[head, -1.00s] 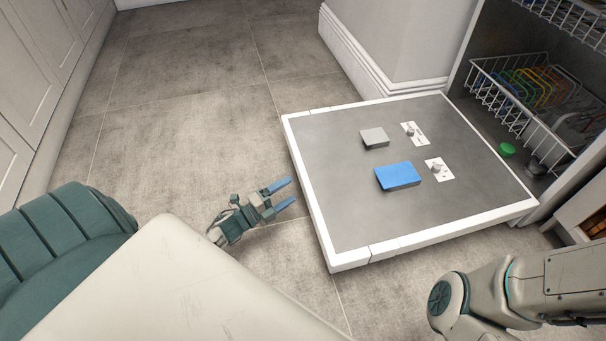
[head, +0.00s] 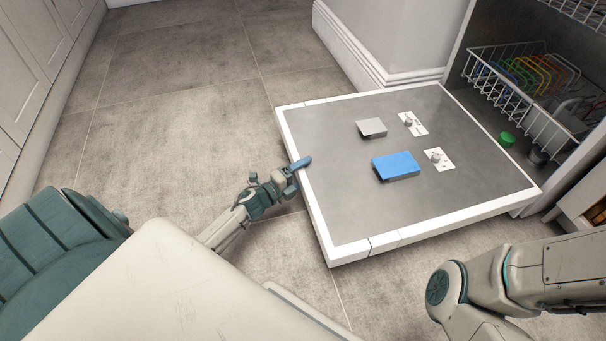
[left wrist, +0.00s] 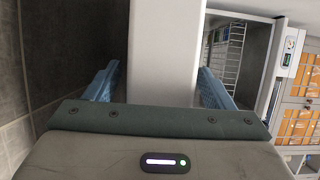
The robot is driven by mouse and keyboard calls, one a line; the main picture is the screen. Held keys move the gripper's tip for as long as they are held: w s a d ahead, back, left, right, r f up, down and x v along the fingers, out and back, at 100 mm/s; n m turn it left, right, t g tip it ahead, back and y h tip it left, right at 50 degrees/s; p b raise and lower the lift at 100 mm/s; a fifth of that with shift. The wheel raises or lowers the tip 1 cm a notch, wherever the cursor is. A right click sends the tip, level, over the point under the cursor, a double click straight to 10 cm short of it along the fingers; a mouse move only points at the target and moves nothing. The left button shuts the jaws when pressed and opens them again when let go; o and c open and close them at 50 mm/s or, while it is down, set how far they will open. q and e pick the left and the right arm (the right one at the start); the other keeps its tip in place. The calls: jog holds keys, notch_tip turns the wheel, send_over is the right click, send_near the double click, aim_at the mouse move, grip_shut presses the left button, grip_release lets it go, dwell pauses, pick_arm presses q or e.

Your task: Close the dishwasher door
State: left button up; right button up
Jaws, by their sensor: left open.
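The dishwasher door (head: 340,205) is folded down and lies about flat, with a white rim and a grey inner face. My left gripper (head: 299,170) is at the door's free left edge. One blue finger lies over the rim; the other is hidden in the head view. In the left wrist view the white door edge (left wrist: 165,40) stands between the two spread fingers of my left gripper (left wrist: 158,75); I cannot tell whether they touch it. The dishwasher's lower rack (head: 545,120) is inside the tub. My right arm is at the lower right; its gripper is out of frame.
A blue block (head: 397,165) and a small grey block (head: 371,128) are on the door's inner face. A green cap (head: 506,139) is near the tub opening. A white wall corner (head: 385,45) stands behind the door. Tiled floor (head: 180,110) is free to the left.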

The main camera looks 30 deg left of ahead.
pick_arm(q)
jog(key=c, duration=1.4)
jog(key=shift+o, duration=0.2)
jog(key=shift+r, duration=0.15)
